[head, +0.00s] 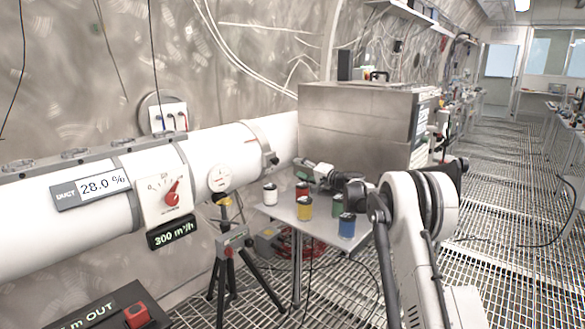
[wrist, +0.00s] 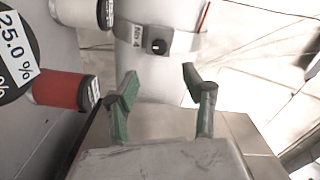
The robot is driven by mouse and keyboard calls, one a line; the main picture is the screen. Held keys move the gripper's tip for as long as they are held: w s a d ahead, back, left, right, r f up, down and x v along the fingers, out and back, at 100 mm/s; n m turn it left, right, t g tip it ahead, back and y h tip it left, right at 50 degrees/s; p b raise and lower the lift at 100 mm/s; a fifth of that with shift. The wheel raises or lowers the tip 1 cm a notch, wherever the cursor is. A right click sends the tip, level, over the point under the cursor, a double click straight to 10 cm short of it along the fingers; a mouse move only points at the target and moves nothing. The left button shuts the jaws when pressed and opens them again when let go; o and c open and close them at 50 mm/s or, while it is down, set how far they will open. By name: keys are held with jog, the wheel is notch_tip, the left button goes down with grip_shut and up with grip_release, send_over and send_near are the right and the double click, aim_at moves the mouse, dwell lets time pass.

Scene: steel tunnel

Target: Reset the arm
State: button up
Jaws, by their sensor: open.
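My arm (head: 420,230) reaches from the right side of the head view towards the small table. My gripper (head: 306,168) points left above the back of the table, near the white duct. In the wrist view my gripper (wrist: 160,80) shows two green fingers spread apart, with nothing held between them. A white duct with a metal band and a small black knob (wrist: 158,46) lies beyond the fingertips. A red can (wrist: 62,90) shows left of the fingers, apart from them.
The table (head: 322,226) bears a white can (head: 270,193), a red can (head: 302,189), a yellow can (head: 304,208), a green can (head: 338,204) and a blue can (head: 347,226). A steel cabinet (head: 355,122) stands right behind. A tripod (head: 232,265) stands left. Grated floor is open at right.

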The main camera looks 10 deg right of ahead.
jog(key=shift+s+d, duration=0.2)
jog(key=shift+s, duration=0.1)
jog(key=s+a+r+n+g+h, duration=0.1)
jog(key=s+a+r, duration=0.25)
jog(key=s, duration=0.25)
jog(key=s+a+r+n+g+h+p, duration=0.1)
jog(key=s+a+r+g, duration=0.1)
jog(key=s+a+r, duration=0.3)
jog(key=s+a+r+n+g, duration=0.1)
jog(key=s+a+r, duration=0.15)
jog(key=s, duration=0.55)
jog(key=s+a+r+n+g+h, duration=0.1)
jog(key=s+a+n+g+h, duration=0.15)
jog(key=s, duration=1.65)
jog(key=s+d+f+h, duration=0.1)
jog(key=s+f+h, duration=0.1)
jog(key=s, duration=0.7)
jog(key=s+d+f+n+h+p, duration=0.1)
jog(key=s+f, duration=0.4)
jog(key=s, duration=0.5)
jog(key=s+d+f+h+p, duration=0.1)
jog(key=s+d+f+h, duration=0.2)
jog(key=s, duration=0.7)
jog(key=shift+s+f+g, duration=0.2)
jog(key=shift+f+g, duration=0.15)
jog(key=shift+f, duration=0.1)
